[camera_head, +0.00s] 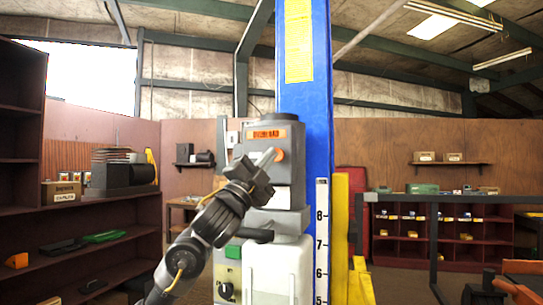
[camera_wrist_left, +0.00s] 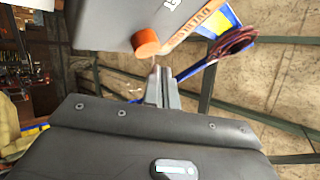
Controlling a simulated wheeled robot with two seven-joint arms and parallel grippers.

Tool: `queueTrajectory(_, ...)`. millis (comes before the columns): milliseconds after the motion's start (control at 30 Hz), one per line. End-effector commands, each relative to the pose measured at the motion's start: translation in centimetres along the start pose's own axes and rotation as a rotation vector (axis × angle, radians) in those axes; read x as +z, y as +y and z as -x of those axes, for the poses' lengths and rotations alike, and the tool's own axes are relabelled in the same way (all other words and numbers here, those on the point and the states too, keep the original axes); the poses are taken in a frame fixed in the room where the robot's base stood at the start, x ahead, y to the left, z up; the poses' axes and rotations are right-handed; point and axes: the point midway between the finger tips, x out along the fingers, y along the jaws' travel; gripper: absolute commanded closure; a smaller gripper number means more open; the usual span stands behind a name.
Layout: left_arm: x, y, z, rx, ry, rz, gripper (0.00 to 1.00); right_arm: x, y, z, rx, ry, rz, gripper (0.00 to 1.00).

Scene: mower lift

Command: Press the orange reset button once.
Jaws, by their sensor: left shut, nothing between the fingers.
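The orange reset button (camera_head: 280,154) sticks out from the front of the grey control box (camera_head: 284,133) on the blue lift post. It also shows in the left wrist view as a round orange knob (camera_wrist_left: 146,42) on the dark box face. My left gripper (camera_head: 266,157) is shut and empty, with its fingertips close to the button, just left of it in the head view. In the left wrist view its closed fingers (camera_wrist_left: 158,72) end a little below and right of the button. I cannot tell whether they touch it. My right gripper is not in view.
The blue post (camera_head: 306,100) rises behind the box, with a numbered white scale (camera_head: 322,240) beside it. A green button (camera_head: 233,252) and a black knob (camera_head: 226,290) sit lower down. Shelves (camera_head: 95,200) stand at the left. An orange machine (camera_head: 520,280) shows at the lower right.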

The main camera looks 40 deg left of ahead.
Motion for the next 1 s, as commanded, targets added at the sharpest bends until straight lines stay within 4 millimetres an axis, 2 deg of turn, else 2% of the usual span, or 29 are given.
queueTrajectory(500, 0.36, 0.35, -0.46, 0.001, -0.002, 0.000, 1.00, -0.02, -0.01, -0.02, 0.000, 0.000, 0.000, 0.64)
queueTrajectory(1000, -0.01, 0.00, 0.05, 0.001, 0.000, 0.000, 1.00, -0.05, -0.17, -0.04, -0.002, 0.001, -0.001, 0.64)
